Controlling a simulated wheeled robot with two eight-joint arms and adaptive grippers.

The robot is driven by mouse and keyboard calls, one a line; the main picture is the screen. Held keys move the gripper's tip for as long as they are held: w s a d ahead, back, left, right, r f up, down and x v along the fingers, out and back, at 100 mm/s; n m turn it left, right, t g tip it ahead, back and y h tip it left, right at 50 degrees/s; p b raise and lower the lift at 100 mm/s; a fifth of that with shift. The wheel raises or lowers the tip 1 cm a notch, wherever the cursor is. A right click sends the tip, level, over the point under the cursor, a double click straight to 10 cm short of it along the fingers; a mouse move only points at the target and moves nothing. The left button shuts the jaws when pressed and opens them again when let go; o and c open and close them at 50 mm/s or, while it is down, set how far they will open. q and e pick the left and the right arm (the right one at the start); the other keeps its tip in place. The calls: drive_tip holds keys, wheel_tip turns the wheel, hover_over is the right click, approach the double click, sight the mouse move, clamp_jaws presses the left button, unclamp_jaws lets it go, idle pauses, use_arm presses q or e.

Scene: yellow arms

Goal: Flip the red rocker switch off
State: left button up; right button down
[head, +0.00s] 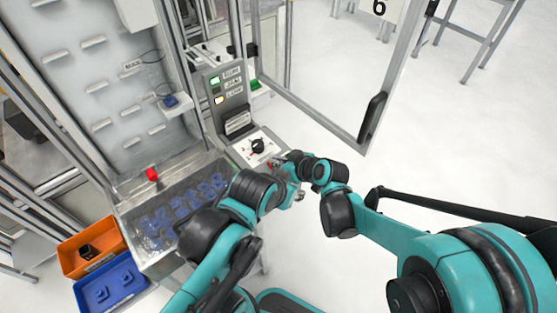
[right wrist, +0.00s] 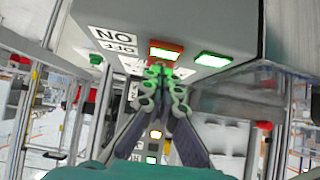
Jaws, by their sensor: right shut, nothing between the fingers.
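The red rocker switch (right wrist: 165,48) is on the underside-facing panel in the right wrist view, with a bright lit patch on its face. ON and OFF labels (right wrist: 112,40) are to its left. My right gripper (right wrist: 160,72) is shut and empty, its fingertips just below the rocker in the picture; I cannot tell whether they touch it. In the head view my right gripper (head: 276,164) is small, at the lower edge of the control panel (head: 244,150), and I cannot make out the rocker. My left arm reaches close to the right one; its fingers are not clear.
A green-lit button (right wrist: 213,59) sits right of the rocker. A black rotary knob (head: 258,145) is close to the right gripper. A bin of blue parts (head: 165,225), an orange tray (head: 75,262) and a blue tray (head: 110,302) are at left. An open door frame (head: 372,120) stands at right.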

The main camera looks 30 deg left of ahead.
drive_tip(key=shift+a+f+b, duration=0.2)
drive_tip(key=shift+f+b, duration=0.15)
drive_tip(key=shift+f, duration=0.05)
drive_tip(key=shift+d, duration=0.1)
drive_tip(key=shift+w+a+r, duration=0.1)
drive_tip(key=shift+w+a, duration=0.1)
drive_tip(key=shift+a, duration=0.2)
drive_tip(key=shift+w+a+r, duration=0.1)
drive_tip(key=shift+w+a, duration=0.05)
drive_tip(key=shift+a, duration=0.25)
drive_tip(key=shift+r, duration=0.1)
